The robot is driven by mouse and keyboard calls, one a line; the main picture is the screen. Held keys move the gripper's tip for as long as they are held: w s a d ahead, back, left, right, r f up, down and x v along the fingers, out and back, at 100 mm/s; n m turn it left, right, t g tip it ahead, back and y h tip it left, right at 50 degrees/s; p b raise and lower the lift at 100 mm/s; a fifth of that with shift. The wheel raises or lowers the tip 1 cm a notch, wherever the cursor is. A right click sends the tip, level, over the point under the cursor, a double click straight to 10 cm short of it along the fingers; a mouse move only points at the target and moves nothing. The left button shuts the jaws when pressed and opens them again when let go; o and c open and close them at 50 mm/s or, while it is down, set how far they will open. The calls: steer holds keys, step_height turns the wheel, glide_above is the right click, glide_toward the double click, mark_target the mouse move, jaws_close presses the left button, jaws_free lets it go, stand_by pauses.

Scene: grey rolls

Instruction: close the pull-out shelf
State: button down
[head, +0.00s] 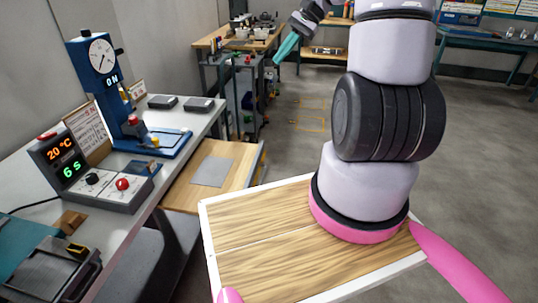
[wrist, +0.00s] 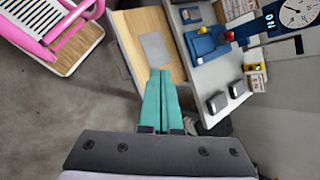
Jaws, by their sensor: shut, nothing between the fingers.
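The pull-out shelf (head: 234,161) is a light wooden board standing out from under the white bench on the left, with a raised lip along its outer edge. A grey sheet (head: 213,171) lies on it. The shelf also shows at the top of the wrist view (wrist: 144,24). My gripper (head: 277,62) has teal fingers and is up beyond the shelf in the head view, apart from it in that picture. In the wrist view its fingers (wrist: 160,72) are together and empty, and their tips overlap the shelf's near end; I cannot tell the height between them.
The white bench (head: 215,110) carries a blue dial press (head: 105,90), a control box with a lit display (head: 66,155) and two dark small blocks. A wooden workbench (head: 215,40) stands behind. The grey floor (head: 300,150) right of the shelf is open.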

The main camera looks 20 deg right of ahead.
mark_target(205, 145)
steer(key=w+d+f+m+t+y, duration=0.1)
steer(key=d+f+m+t+y, duration=0.15)
steer(key=f, duration=0.85)
steer(key=w+d+f+m+t+y, duration=0.15)
steer(key=d+f+m, duration=0.25)
steer(key=f, duration=0.6)
steer(key=w+d+f+m+t+y, duration=0.1)
steer(key=d+f+m+y, duration=0.25)
steer(key=f, duration=0.75)
step_height(205, 145, down, 10)
steer(key=s+m+t, duration=0.3)
steer(key=m+t, duration=0.1)
steer(key=x, duration=1.3)
steer(key=shift+w, duration=0.3)
steer(key=x, duration=2.7)
steer(key=shift+w+d+r, duration=0.1)
steer(key=shift+r, duration=0.1)
steer(key=shift+w+a+r, duration=0.1)
steer(key=shift+w+a, duration=0.05)
steer(key=shift+a, duration=0.15)
steer(key=shift+a+r, duration=0.1)
